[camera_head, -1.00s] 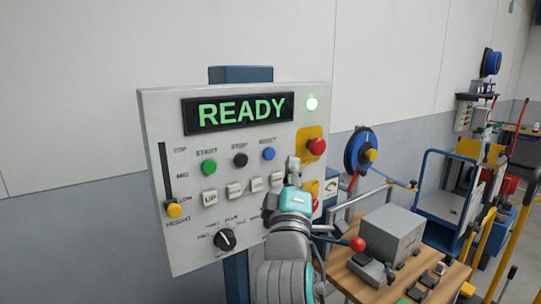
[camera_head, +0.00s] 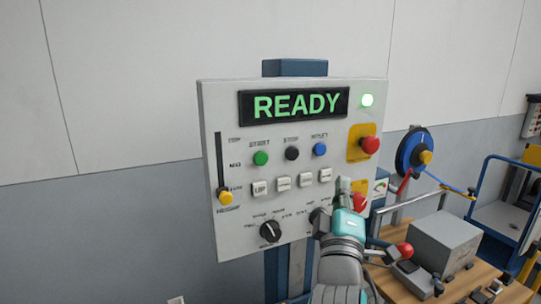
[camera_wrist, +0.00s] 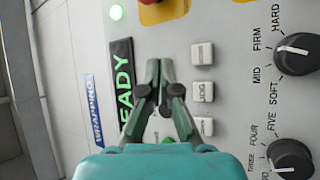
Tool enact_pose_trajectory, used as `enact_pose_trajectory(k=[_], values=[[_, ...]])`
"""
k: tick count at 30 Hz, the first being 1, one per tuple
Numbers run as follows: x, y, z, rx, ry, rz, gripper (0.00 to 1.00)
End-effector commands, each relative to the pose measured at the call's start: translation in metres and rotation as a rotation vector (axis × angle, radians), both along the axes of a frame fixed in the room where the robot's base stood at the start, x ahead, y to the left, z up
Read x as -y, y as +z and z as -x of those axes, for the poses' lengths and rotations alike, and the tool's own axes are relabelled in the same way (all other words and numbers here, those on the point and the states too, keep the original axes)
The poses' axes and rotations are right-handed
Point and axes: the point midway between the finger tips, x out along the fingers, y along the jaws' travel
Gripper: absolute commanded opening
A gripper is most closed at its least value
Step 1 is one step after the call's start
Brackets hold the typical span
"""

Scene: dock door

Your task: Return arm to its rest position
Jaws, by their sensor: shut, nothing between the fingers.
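My gripper (camera_head: 343,184) is shut and empty in front of the lower right of a pale control panel (camera_head: 222,112), where it hides part of a second red knob and a dial. In the wrist view its fingers (camera_wrist: 159,68) are together with nothing between them, pointing toward the panel; I cannot tell the exact gap to its face. The panel's display (camera_head: 293,105) reads READY in green, and a green lamp (camera_head: 367,100) is lit. My arm comes up from the bottom of the head view.
A red mushroom button (camera_head: 370,145) and a black dial (camera_head: 270,231) stick out from the panel. To the right, a wooden bench (camera_head: 465,284) carries a grey box (camera_head: 445,241) and a red-knobbed lever (camera_head: 404,250). A blue reel (camera_head: 413,152) stands behind it.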

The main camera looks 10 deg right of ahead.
Motion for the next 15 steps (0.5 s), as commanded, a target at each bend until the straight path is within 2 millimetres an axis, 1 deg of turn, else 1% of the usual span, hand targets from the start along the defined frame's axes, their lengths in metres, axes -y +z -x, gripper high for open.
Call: enact_pose_trajectory(k=[1, 3, 5, 6, 8, 9, 11, 12, 14, 15], values=[[-0.001, -0.024, 0.002, -0.02, 0.024, -0.01, 0.0], [-0.003, -0.052, 0.007, -0.039, 0.06, -0.03, 0.0], [-0.005, -0.075, 0.012, -0.054, 0.091, -0.05, 0.0], [-0.006, -0.091, 0.016, -0.065, 0.112, -0.065, 0.0], [-0.007, -0.113, 0.024, -0.081, 0.14, -0.089, 0.0], [-0.008, -0.128, 0.029, -0.093, 0.161, -0.106, 0.0], [-0.009, -0.149, 0.038, -0.108, 0.188, -0.133, 0.0], [-0.01, -0.163, 0.045, -0.12, 0.207, -0.154, 0.0], [-0.011, -0.184, 0.055, -0.137, 0.232, -0.183, 0.0], [-0.011, -0.197, 0.063, -0.148, 0.249, -0.205, 0.0]])
